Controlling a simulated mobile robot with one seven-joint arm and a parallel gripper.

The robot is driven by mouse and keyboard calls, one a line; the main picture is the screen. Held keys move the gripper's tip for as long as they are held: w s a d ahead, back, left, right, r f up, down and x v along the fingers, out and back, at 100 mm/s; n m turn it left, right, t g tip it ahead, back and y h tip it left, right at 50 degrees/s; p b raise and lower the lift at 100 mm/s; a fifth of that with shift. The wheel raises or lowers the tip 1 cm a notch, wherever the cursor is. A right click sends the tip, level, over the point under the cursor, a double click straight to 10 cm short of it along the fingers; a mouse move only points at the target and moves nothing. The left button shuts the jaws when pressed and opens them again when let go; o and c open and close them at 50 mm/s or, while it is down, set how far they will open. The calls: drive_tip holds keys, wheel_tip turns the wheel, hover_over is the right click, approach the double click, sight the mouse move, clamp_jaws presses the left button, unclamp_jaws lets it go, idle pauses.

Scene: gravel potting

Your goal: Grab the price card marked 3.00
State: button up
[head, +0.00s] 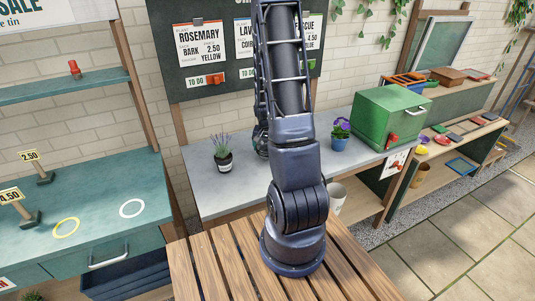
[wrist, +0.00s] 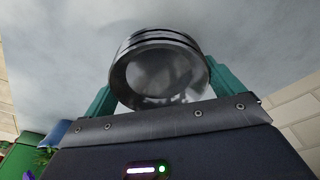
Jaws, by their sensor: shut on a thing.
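No card reading 3.00 is legible in either view.
A lavender pot (head: 223,160), a purple-flowered blue pot (head: 340,138) and a green box (head: 390,115) stand on the grey worktop (head: 205,190). A dark order board (head: 220,80) stands behind.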

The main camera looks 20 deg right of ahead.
drive_tip(key=shift+f, duration=1.6)
drive_tip(key=o, duration=1.2)
drive_tip(key=shift+f, duration=0.15)
drive_tip(key=r, duration=0.4)
drive_tip(key=s+a+r, duration=0.1)
drive_tip(key=r, duration=0.7)
drive_tip(key=shift+s+a+r, duration=0.2)
drive_tip(key=shift+s+r, duration=0.05)
drive_tip(key=shift+r, duration=0.15)
drive_tip(key=s+a+r+n+t, duration=0.1)
drive_tip(key=s+a+r+n, duration=0.15)
drive_tip(key=r, duration=0.55)
drive_tip(key=s+a+r+n+t, duration=0.1)
drive_tip(key=s+a+r, duration=0.3)
drive_tip(key=r, duration=0.3)
drive_tip(key=s+a+r+n, duration=0.1)
drive_tip(key=s+r, duration=0.2)
drive_tip(key=s, duration=0.1)
drive_tip(key=s+a+r+n, duration=0.1)
drive_tip(key=s+a+r, duration=0.1)
drive_tip(key=s+r, duration=0.2)
drive_tip(key=s+a+r+n+t+y, duration=0.1)
drive_tip(key=s+a+r+n, duration=0.1)
drive_tip(key=s, duration=0.4)
drive_tip(key=shift+a+r, duration=0.1)
drive_tip(key=shift+r, duration=0.55)
